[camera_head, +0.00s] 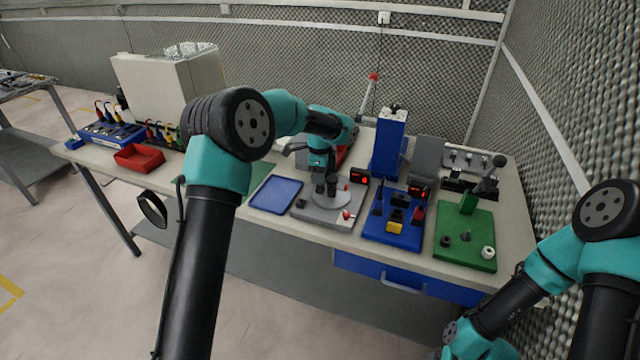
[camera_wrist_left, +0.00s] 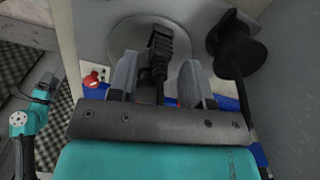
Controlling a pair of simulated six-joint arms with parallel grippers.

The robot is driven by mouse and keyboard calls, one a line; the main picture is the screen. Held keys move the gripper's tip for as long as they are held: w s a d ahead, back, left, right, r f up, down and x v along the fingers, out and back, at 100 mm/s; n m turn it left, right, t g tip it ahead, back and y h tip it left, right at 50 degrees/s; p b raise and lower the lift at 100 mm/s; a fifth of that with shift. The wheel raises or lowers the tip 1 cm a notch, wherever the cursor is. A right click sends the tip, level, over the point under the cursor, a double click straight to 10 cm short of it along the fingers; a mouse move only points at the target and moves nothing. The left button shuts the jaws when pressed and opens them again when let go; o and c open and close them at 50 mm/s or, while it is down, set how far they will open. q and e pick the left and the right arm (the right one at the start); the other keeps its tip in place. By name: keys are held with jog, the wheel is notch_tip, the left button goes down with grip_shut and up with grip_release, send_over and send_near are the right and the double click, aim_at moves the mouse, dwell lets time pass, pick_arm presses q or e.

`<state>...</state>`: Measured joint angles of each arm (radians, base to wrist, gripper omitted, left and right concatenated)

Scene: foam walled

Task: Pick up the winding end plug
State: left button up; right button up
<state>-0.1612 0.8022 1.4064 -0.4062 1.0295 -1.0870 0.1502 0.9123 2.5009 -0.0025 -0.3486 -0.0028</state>
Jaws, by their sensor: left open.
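The winding end plug (camera_wrist_left: 160,45) is a black plug, upright in the left wrist view, with a dark cable or stem below it. My left gripper (camera_wrist_left: 160,82) is open, with one grey finger on each side of the plug and a visible gap to each. In the head view my left gripper (camera_head: 320,183) points down over the round grey disc (camera_head: 333,201) on a grey base plate. The plug is hard to make out there. A black spool (camera_wrist_left: 238,52) with a cable stands right of the fingers in the wrist view. My right gripper is out of frame.
A blue tray (camera_head: 276,195) lies left of the grey plate. A blue fixture (camera_head: 378,231) and a green fixture (camera_head: 452,250) stand to its right. A tall blue column (camera_head: 389,145) rises behind. A red bin (camera_head: 139,157) is at the far left.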

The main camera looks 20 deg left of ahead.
pick_arm(q)
jog(key=shift+c, duration=0.3)
grip_shut()
dwell(0.3)
